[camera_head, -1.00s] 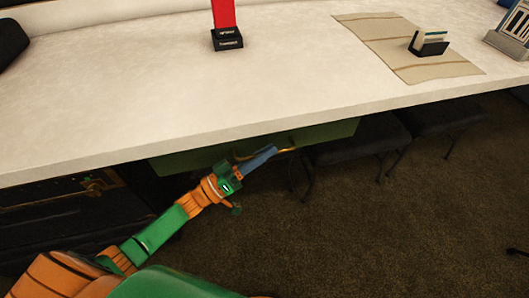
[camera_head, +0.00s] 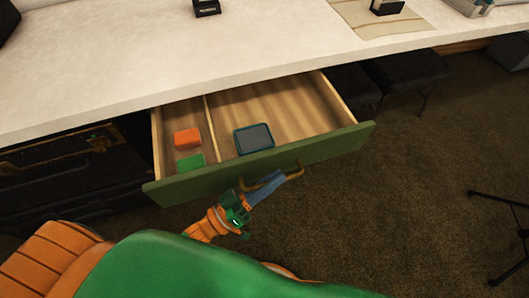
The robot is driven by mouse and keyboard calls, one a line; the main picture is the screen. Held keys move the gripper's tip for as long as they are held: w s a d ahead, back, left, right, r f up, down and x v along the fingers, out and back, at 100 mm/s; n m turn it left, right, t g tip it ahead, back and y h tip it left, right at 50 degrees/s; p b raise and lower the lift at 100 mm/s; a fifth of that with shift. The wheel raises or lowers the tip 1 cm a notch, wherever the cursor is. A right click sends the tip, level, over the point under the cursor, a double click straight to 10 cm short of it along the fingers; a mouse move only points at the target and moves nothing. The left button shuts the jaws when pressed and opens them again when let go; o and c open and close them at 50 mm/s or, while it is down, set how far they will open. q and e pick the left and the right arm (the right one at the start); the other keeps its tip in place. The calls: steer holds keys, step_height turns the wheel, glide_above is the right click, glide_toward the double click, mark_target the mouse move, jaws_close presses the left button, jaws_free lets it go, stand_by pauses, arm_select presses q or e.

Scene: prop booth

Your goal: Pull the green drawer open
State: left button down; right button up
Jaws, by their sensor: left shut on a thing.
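The green drawer (camera_head: 320,149) stands pulled out from under the white counter, with its wooden inside showing. A brass handle (camera_head: 292,172) is on its front. My left gripper (camera_head: 284,174) is shut on the handle, its blue-grey fingers reaching it from below left. Inside the drawer, an orange block (camera_head: 187,137) and a green piece (camera_head: 190,162) lie in the narrow left compartment. A dark grey box with a teal rim (camera_head: 254,138) lies in the wider right compartment. My right gripper does not show.
The white counter (camera_head: 120,60) runs above the drawer. Dark stools (camera_head: 408,68) stand under it to the right, and a dark cabinet (camera_head: 60,165) is at the left. A black stand (camera_head: 498,215) is on the carpet at right. The carpet between is clear.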

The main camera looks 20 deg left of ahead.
arm_select(q)
steer(key=shift+s+d+p, duration=0.2)
steer(key=shift+s+d, duration=0.45)
steer(key=shift+s, duration=0.3)
steer(key=shift+s+d+p, duration=0.15)
steer(key=shift+s+d, duration=0.5)
steer(key=shift+s, duration=0.3)
steer(key=c, duration=1.2)
jaws_free()
steer(key=shift+o, duration=0.2)
steer(key=b+v, duration=0.1)
steer(key=v, duration=0.6)
steer(key=shift+f, duration=0.1)
